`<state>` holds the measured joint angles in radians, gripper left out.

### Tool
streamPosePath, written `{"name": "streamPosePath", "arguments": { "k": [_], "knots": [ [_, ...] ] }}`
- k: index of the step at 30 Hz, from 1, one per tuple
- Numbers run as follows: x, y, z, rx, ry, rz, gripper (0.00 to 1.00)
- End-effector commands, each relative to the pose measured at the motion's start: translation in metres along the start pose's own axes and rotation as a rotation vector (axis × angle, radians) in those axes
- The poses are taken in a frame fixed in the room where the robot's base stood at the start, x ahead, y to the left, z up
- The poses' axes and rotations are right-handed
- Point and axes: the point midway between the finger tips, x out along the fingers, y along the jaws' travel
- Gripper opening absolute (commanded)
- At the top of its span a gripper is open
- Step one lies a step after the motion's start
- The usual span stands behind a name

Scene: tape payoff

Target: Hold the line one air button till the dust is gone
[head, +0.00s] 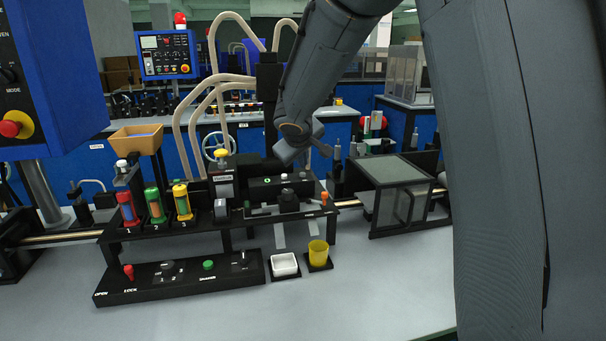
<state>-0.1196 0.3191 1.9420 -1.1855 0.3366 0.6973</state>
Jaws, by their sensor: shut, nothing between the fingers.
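My gripper (287,157) is shut and empty at the end of my dark grey arm. It hangs over the black machine block (266,187) in the middle of the bench, and its fingertips are hard to make out against the block. The block has a small green mark on its front and a small pale knob (284,177) just below my gripper. I cannot tell which control is the line one air button. Any dust is too small to see, and my gripper hides part of the block's top.
Red, green and yellow cylinders (154,205) numbered 1 to 3 stand left of the block. A control strip (190,282) lies in front, beside a white tray (284,265) and a yellow cup (318,254). A clear-sided box (393,197) stands right.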

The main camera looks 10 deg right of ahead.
Motion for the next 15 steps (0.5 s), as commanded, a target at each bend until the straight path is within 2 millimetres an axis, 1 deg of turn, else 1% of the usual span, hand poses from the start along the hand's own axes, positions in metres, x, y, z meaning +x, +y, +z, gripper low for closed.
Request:
{"name": "streamPosePath", "arguments": {
  "k": [8, 15],
  "knots": [
    [0.0008, -0.0005, 0.0004, 0.000, 0.000, 0.000, 0.00],
    [0.0054, -0.0036, 0.0032, -0.001, 0.001, 0.000, 0.00]
  ]
}}
